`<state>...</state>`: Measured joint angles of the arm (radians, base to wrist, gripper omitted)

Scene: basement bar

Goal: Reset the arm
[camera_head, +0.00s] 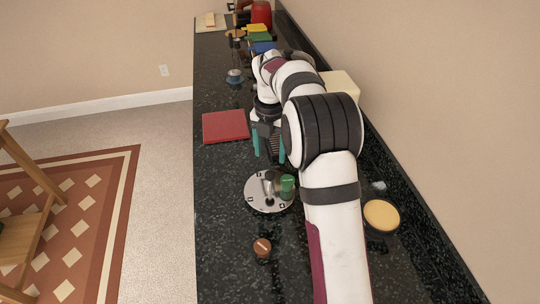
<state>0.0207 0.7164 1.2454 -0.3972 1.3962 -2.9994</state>
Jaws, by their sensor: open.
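My arm reaches from the bottom of the head view along the black speckled counter (222,186). My gripper (268,158) points down over the counter, between the red square board and the round grey tray. Its teal-tipped fingers are spread and nothing shows between them. The arm hides part of the counter behind it.
A red board (226,127) lies left of my gripper. A round grey tray (256,202) with a green-topped item (287,184) is in front. A brown round item (262,247) and a yellow-topped dish (381,215) lie nearer. Coloured blocks (259,38) stand at the far end.

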